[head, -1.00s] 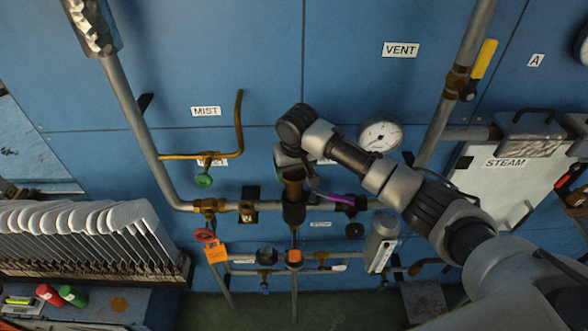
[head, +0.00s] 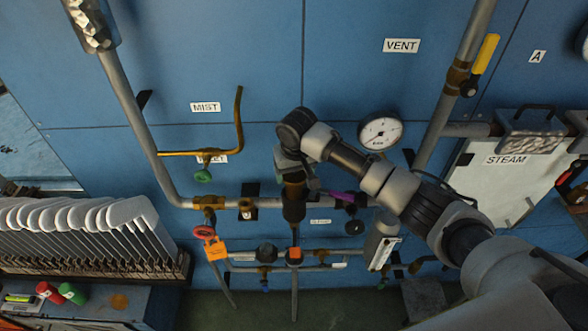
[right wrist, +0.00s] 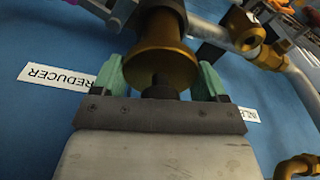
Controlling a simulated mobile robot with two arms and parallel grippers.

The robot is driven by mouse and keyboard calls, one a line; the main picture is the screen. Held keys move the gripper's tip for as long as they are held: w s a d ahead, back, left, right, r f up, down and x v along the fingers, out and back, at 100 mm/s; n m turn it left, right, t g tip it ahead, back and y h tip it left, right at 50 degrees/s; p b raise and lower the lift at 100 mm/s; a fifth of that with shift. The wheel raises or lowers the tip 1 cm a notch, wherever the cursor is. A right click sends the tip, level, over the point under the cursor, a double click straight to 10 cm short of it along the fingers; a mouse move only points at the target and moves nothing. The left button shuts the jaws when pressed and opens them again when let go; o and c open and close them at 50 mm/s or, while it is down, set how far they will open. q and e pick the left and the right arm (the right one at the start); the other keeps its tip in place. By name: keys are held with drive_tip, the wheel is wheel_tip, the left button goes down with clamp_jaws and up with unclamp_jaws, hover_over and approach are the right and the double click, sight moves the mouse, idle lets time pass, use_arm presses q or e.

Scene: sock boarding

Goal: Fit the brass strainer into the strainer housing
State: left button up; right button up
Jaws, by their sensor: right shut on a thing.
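My right gripper (head: 292,166) is at the middle of the blue wall, just above the dark strainer housing (head: 293,209). In the right wrist view its green fingers (right wrist: 160,68) are shut on the brass strainer (right wrist: 163,50), one on either side of its round brass end. The strainer (head: 294,178) shows only as a small brass band between gripper and housing in the head view. Its lower part is hidden, apparently inside the dark housing, which also shows beyond it in the right wrist view (right wrist: 160,12). I cannot tell how deep it sits. My left gripper is not in view.
A purple-handled part (head: 340,197) and pipes lie close right of the housing. A pressure gauge (head: 381,132) is above right. A red valve wheel with an orange tag (head: 215,250) hangs lower left. A rack of white boards (head: 85,230) stands at left.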

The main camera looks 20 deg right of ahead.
drive_tip(key=shift+f+b, duration=0.65)
drive_tip(key=shift+f, duration=1.4)
drive_tip(key=o, duration=1.1)
drive_tip(key=r+b, duration=0.1)
drive_tip(key=r, duration=0.2)
drive_tip(key=s+r+b, duration=0.1)
drive_tip(key=r, duration=0.3)
drive_tip(key=r+b, duration=0.1)
drive_tip(key=r, duration=0.2)
drive_tip(key=shift+s+a+r, duration=0.1)
drive_tip(key=shift+s+r, duration=0.2)
drive_tip(key=shift+r, duration=0.1)
drive_tip(key=shift+f, duration=0.1)
